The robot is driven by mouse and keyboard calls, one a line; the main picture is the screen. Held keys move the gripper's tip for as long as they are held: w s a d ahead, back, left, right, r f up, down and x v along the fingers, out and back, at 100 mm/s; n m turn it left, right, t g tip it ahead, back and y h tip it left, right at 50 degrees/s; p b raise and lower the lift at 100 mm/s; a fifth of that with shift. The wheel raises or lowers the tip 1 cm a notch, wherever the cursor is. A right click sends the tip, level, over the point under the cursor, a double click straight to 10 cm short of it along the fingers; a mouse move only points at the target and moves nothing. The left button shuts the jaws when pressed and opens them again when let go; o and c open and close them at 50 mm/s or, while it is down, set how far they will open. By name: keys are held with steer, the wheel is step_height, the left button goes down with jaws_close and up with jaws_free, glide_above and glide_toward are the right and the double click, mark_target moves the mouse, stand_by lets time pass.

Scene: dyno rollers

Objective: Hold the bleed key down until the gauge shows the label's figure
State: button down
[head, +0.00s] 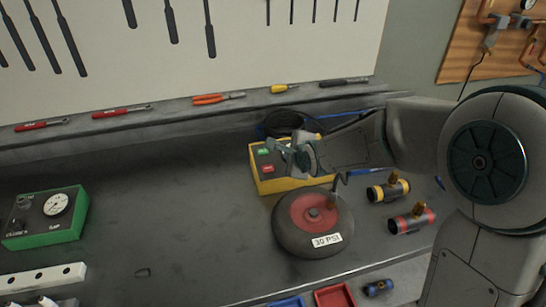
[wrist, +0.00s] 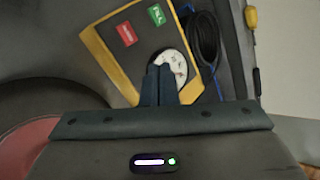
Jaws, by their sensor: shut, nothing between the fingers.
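The yellow box (head: 290,184) stands on the bench behind the small tyre. It carries a green key (head: 263,152) and a red key (head: 268,168); in the wrist view the green key (wrist: 157,14) reads FILL, and the red key (wrist: 126,34) has lettering too small to read surely. The white gauge (wrist: 168,62) on the box is partly covered by my fingers, and its reading is not legible. My gripper (wrist: 160,70) is shut and empty, over the box beside the keys; contact cannot be told. The label (head: 327,240) on the tyre (head: 284,232) reads 30 PSI.
A green box with a dial (head: 50,215) stands at the left. Yellow-banded (head: 388,190) and red-banded (head: 411,221) cylinders lie right of the tyre. A coiled dark hose (wrist: 203,38) lies beside the yellow box. The bench's middle left is mostly clear.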

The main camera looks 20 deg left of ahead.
steer(key=s+d+r+n+g+h, duration=0.15)
steer(key=s+d+n, duration=0.3)
steer(key=d, duration=0.45)
steer(key=s+d+r+n+h, duration=0.25)
steer(key=s+d, duration=0.25)
steer(key=d, duration=0.4)
steer(key=s+d+n+g+h, duration=0.1)
steer(key=s+d+n, duration=0.3)
steer(key=s, duration=0.4)
steer(key=s+d+n+g+h, duration=0.1)
steer(key=s+d+n+g, duration=0.1)
steer(key=s+d+n, duration=0.2)
steer(key=s+d, duration=0.2)
steer(key=s, duration=0.2)
steer(key=shift+d+n+g, duration=0.3)
steer(key=shift+n+g, duration=0.05)
steer(key=shift+n, duration=0.05)
steer(key=shift+a, duration=0.1)
